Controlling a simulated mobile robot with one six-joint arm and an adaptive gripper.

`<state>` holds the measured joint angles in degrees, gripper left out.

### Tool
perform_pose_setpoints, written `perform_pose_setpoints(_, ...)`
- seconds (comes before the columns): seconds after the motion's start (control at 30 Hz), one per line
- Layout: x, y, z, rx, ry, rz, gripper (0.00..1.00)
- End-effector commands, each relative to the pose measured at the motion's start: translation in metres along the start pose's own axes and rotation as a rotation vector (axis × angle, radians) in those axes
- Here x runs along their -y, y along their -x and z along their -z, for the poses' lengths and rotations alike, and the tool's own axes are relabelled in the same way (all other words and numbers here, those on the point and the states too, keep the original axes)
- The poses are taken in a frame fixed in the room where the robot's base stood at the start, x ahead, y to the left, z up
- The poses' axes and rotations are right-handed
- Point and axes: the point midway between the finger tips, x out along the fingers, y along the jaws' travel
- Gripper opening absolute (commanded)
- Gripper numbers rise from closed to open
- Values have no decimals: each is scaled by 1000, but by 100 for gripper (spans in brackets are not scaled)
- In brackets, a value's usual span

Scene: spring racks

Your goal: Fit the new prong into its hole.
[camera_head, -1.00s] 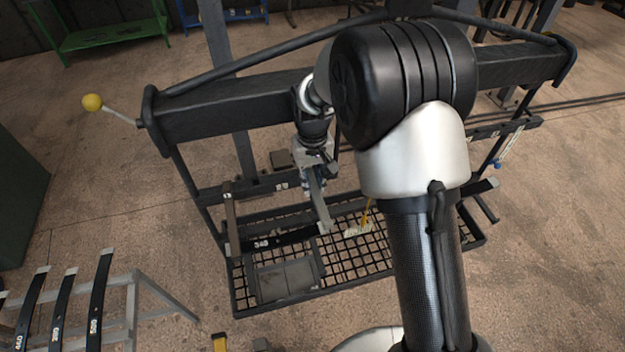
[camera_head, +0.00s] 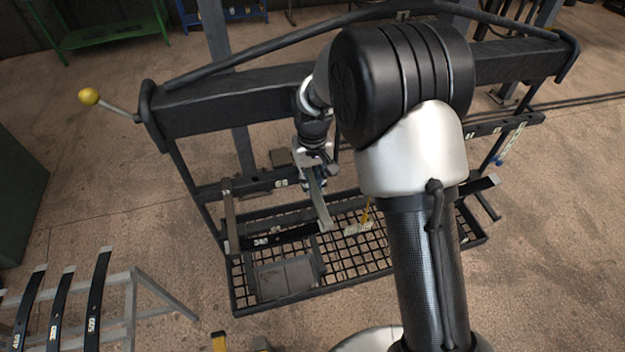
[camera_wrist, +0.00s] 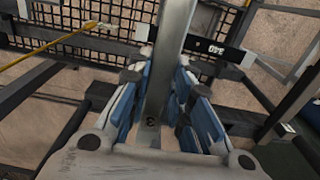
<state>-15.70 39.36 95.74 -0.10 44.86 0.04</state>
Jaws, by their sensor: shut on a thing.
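A flat grey metal prong (camera_head: 319,205) is held in my gripper (camera_head: 312,182), beside the lower crossbar of the black rack. In the wrist view the prong (camera_wrist: 174,45) runs between the blue-padded fingers (camera_wrist: 157,92), with a mark near its held end. Its free end points toward the front, next to the end of a black bar labelled 340 (camera_head: 285,237), which also shows in the wrist view (camera_wrist: 225,50). I cannot tell if they touch. The hole cannot be made out; my gripper and arm hide part of the lower crossbar (camera_head: 250,187).
Below is a mesh tray (camera_head: 345,272) with a grey plate (camera_head: 284,279) and a yellow-handled brush (camera_head: 358,228). A metal stand (camera_head: 150,290) with black numbered strips is at the lower left.

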Motion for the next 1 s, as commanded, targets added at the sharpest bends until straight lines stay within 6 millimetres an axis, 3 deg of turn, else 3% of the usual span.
perform_pose_setpoints(1.0,0,-18,1,-2,0,0,0)
